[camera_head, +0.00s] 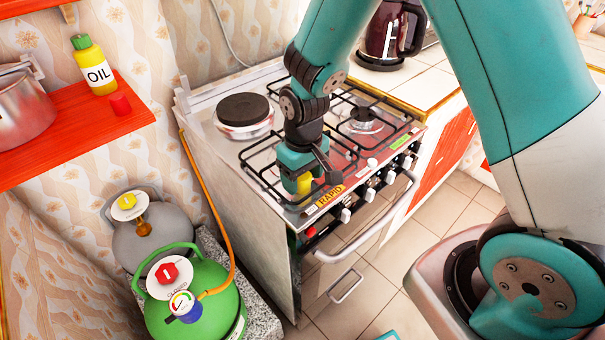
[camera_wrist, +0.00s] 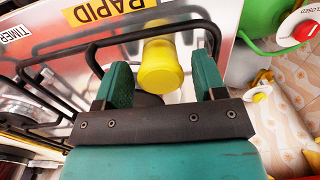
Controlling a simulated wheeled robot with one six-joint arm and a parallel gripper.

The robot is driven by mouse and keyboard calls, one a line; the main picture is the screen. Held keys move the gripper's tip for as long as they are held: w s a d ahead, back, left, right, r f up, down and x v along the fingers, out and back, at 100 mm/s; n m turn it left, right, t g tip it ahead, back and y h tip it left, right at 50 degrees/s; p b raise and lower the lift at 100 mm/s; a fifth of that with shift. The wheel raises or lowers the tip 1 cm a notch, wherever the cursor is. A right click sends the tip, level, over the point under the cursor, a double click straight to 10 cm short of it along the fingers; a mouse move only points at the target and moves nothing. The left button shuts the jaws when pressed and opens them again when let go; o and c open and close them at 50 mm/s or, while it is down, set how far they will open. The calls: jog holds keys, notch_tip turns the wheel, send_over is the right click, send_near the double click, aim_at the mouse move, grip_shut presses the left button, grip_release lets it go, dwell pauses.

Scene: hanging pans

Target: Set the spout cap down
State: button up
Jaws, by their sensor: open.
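A yellow cap-like piece, which looks like the spout cap, is near the front left corner of the stove top (camera_head: 279,196). In the wrist view the yellow cap (camera_wrist: 162,68) shows between the two teal fingers of my gripper (camera_wrist: 164,82), with gaps on both sides. My gripper (camera_head: 302,178) points down over the front left burner and is open. In the head view it hides most of the cap. Whether the cap's underside touches the stove surface cannot be told.
Black pan grates (camera_head: 262,158) surround my gripper. A round black hotplate (camera_head: 243,108) is behind left, and a dark kettle (camera_head: 388,35) stands on the right counter. Gas bottles stand left.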

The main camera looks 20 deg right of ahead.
aim_at(304, 176)
notch_tip(304, 176, up, 12)
jog(key=r, duration=0.1)
jog(key=s+a+r+n+y, duration=0.1)
jog(key=s+r, duration=0.3)
jog(key=s, duration=0.5)
jog(key=s+a+r+n+y, duration=0.2)
jog(key=s+a+r, duration=0.1)
jog(key=s, duration=0.6)
jog(key=shift+s+a+r+n+y, duration=0.3)
jog(key=shift+r+y, duration=0.1)
jog(key=shift+r, duration=0.5)
